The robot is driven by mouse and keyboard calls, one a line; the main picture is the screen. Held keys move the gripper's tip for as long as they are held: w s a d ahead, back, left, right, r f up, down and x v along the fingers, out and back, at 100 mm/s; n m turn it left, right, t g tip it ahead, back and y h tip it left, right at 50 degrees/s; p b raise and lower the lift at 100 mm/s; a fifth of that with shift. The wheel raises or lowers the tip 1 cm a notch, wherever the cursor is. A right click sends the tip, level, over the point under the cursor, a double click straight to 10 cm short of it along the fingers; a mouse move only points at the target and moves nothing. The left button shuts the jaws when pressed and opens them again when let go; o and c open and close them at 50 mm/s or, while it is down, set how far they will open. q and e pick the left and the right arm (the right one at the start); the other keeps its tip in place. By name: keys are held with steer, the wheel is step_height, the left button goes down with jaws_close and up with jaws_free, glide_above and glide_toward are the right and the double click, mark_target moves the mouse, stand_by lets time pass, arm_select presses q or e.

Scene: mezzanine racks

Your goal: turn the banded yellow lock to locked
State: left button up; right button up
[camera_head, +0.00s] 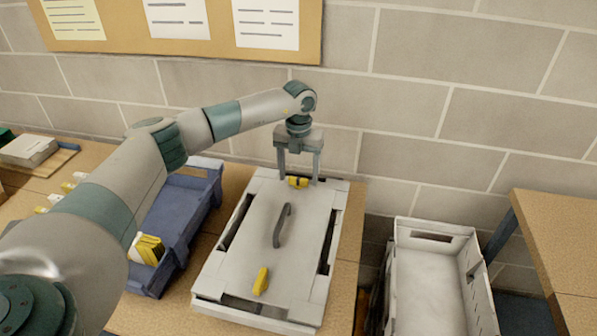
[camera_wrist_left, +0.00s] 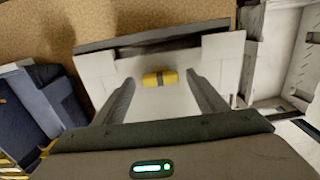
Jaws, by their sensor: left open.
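The banded yellow lock (camera_head: 298,183) is a small yellow piece with a dark band, at the far end of a pale lidded crate (camera_head: 225,267). It also shows in the left wrist view (camera_wrist_left: 160,78), lying crosswise. My left gripper (camera_head: 299,182) points down at the lock, its two fingers apart on either side of it. In the left wrist view the lock lies beyond and between the open fingers (camera_wrist_left: 162,92); I cannot tell whether they touch it. A plain yellow lock (camera_head: 261,281) stands at the near end of the lid, turned lengthwise. My right gripper is not in view.
A dark handle (camera_head: 282,225) stands on the lid between the two locks. A blue bin (camera_head: 186,213) with yellow-and-white items is at the left. A brick wall (camera_head: 440,100) closes the back.

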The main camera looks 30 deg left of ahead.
arm_select(q)
steer(key=shift+f, duration=0.4)
steer(key=c, duration=1.5)
steer(key=shift+a, duration=0.1)
